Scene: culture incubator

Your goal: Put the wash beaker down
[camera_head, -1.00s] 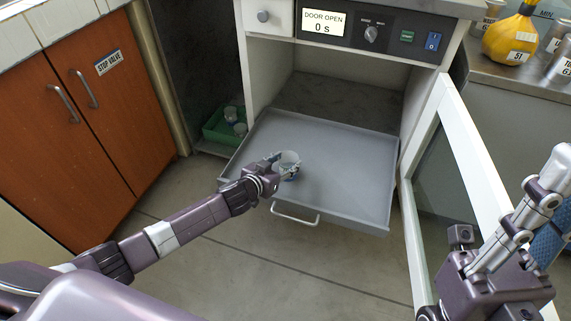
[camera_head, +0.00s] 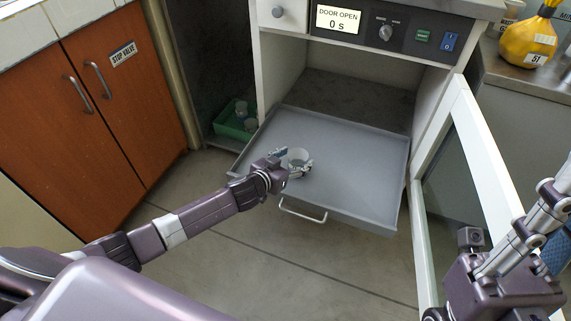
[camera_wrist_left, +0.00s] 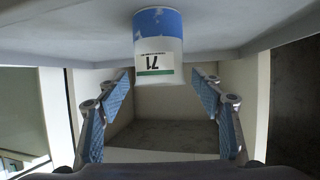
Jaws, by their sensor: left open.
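My left gripper (camera_head: 291,161) is low over the tray at the beaker. Its fingers are open and spread to either side of the beaker. In the left wrist view the beaker (camera_wrist_left: 158,62), blue-banded with a white and green label, appears upside down, between the open fingers (camera_wrist_left: 162,95) but offset toward the tray, with gaps at both sides. My right gripper (camera_head: 550,215) is at the right edge, partly cut off.
The incubator (camera_head: 385,40) reads "DOOR OPEN 0 s". Its open glass door (camera_head: 480,150) stands right of the tray. Most of the tray is bare.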

